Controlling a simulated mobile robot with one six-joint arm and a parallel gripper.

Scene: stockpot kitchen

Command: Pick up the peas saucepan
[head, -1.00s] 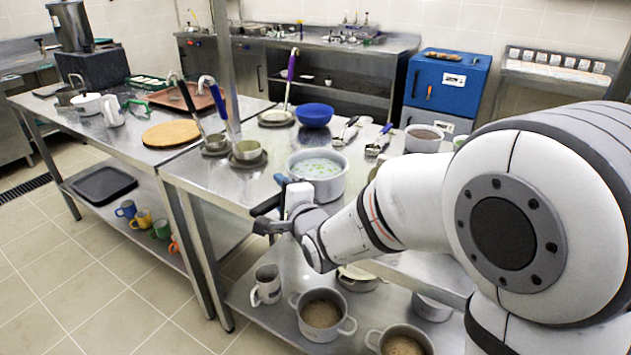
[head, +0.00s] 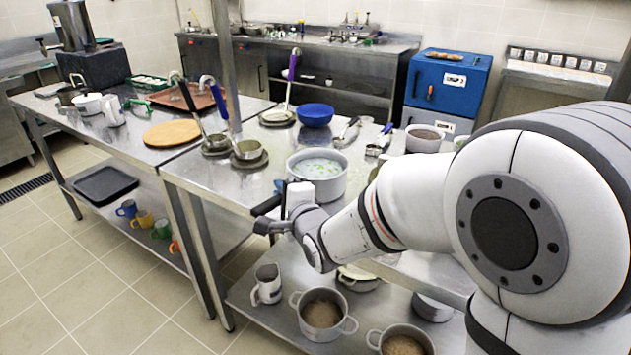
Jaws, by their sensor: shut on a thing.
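The peas saucepan (head: 333,190) is a light grey round pan on the near steel table. Pale liquid with green bits shows inside it. It looks upright. My gripper (head: 268,215) is at the table's front edge, just left of and in front of the pan. Its dark fingers are shut on the pan's handle, which is mostly hidden by the gripper; only a small bluish bit shows above it. I cannot tell whether the pan's base is touching the table.
Ladles in small cups (head: 249,158), a blue bowl (head: 314,115) and another grey pot (head: 424,140) stand on the same table. Below, the shelf holds a mug (head: 268,287) and several pots (head: 321,312). A round wooden board (head: 172,133) lies on the left table.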

